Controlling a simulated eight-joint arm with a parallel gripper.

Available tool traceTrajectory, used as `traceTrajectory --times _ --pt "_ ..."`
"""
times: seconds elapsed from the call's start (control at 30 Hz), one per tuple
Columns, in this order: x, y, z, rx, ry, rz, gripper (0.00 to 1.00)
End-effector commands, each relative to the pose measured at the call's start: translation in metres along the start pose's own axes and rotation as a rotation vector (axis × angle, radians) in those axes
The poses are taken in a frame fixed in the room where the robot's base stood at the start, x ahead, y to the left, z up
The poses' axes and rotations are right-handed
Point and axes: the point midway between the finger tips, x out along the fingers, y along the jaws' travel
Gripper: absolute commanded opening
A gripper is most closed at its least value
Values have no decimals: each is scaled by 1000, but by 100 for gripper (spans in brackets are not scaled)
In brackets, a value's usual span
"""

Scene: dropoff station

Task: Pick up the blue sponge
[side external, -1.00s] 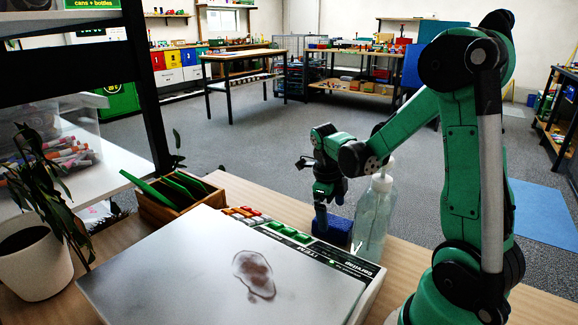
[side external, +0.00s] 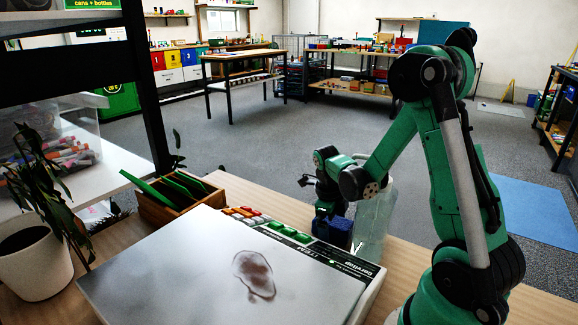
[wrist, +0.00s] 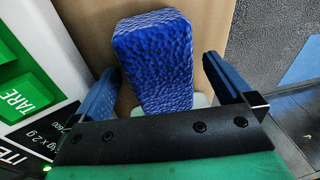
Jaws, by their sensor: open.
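The blue sponge (side external: 333,232) stands on the wooden table, between the scale and the clear bottle. In the wrist view the sponge (wrist: 155,62) is upright in the picture, its near end between the two blue fingers. My gripper (wrist: 166,85) is open, with one finger on each side of the sponge and small gaps showing. In the side external view my gripper (side external: 331,212) is low over the sponge, and its fingertips are hidden there.
The scale (side external: 190,262) has a brown stain on its plate and green and orange buttons beside the sponge. The clear bottle (side external: 374,225) stands close on the right, partly behind my arm. A wooden box (side external: 165,208) with green items and a potted plant (side external: 35,262) are at left.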

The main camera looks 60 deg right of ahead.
Motion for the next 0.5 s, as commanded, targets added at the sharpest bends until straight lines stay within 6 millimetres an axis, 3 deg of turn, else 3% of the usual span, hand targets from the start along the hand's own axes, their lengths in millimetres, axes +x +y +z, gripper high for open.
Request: traceTrajectory --times 0.07,0.37,0.5 --pt "1 0 0 0 0 0 100" --pt "1 0 0 0 0 0 18" --pt "1 0 0 0 0 0 18"
